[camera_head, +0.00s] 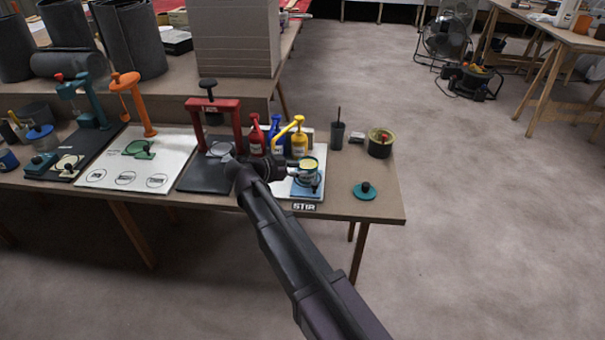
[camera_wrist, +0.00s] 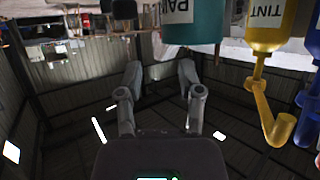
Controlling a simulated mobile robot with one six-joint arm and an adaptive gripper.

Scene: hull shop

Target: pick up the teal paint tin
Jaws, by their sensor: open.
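The teal paint tin (camera_head: 319,172) stands on the white STIR board near the table's front right, with pale yellow showing inside its rim. In the wrist view, which looks inverted, the tin (camera_wrist: 194,22) is at the top with a PAINT label. My gripper (camera_wrist: 160,74) is open with nothing between its fingers. The tin lies beyond the fingertips, above and slightly right of them in that picture. In the head view my gripper (camera_head: 292,171) is just left of the tin and partly covers it; contact cannot be told.
Yellow (camera_head: 299,144), blue (camera_head: 277,134) and red (camera_head: 257,140) pump bottles stand close behind the tin. A red press (camera_head: 213,104) is to the left. A dark cup (camera_head: 337,136), an olive pot (camera_head: 380,144) and a teal knobbed lid (camera_head: 365,190) are to the right.

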